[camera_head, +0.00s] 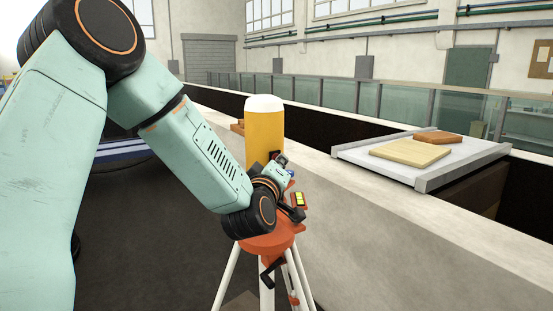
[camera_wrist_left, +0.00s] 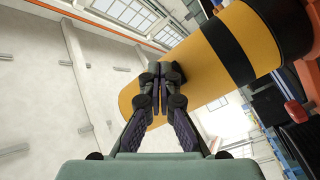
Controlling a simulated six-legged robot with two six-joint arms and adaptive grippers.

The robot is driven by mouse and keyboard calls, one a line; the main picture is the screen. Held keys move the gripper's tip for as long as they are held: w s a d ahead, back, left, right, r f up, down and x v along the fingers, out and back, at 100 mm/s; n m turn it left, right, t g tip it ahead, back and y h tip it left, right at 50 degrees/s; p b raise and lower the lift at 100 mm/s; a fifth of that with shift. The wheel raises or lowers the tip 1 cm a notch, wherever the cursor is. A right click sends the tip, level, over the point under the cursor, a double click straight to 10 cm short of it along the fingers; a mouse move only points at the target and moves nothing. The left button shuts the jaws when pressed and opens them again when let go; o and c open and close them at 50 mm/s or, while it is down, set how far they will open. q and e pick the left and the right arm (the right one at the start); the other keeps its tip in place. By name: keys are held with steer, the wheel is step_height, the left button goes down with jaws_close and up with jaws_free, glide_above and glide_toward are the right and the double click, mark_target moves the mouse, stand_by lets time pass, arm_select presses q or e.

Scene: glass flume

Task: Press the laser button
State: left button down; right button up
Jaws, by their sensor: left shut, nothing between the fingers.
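The laser is an upright yellow cylinder (camera_head: 264,125) with a white top, on an orange tripod head (camera_head: 266,243). A small dark block, seemingly its button (camera_wrist_left: 175,73), sits on the yellow side. My left gripper (camera_head: 280,161) is small and partly hidden by its own wrist in the head view, close against the cylinder's right front side. In the left wrist view its fingers (camera_wrist_left: 160,84) are closed together with nothing between them, and their tips are right at the dark block. I cannot tell whether they touch it. My right gripper is not in view.
A pale stone wall (camera_head: 400,230) runs along the right of the tripod. A grey-framed tray (camera_head: 395,182) with a cream slab (camera_head: 410,152) and a brown block (camera_head: 437,138) rests on it. White tripod legs (camera_head: 226,278) stand below the laser. Glass panels (camera_head: 340,93) line the far side.

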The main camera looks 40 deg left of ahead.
arm_select(q)
steer(key=shift+w+d, duration=0.1)
steer(key=shift+d, duration=0.05)
steer(key=shift+a, duration=0.2)
steer(key=shift+d, duration=0.15)
steer(key=shift+s+d, duration=0.25)
steer(key=shift+d, duration=0.2)
steer(key=shift+s+d+b, duration=0.35)
steer(key=shift+s+d, duration=0.05)
steer(key=shift+d, duration=0.5)
steer(key=shift+s+d+b, duration=0.3)
steer(key=shift+s+d, duration=0.1)
steer(key=shift+d, duration=0.5)
steer(key=shift+s+d+b, duration=0.35)
steer(key=shift+s+d, duration=0.05)
steer(key=shift+d, duration=0.5)
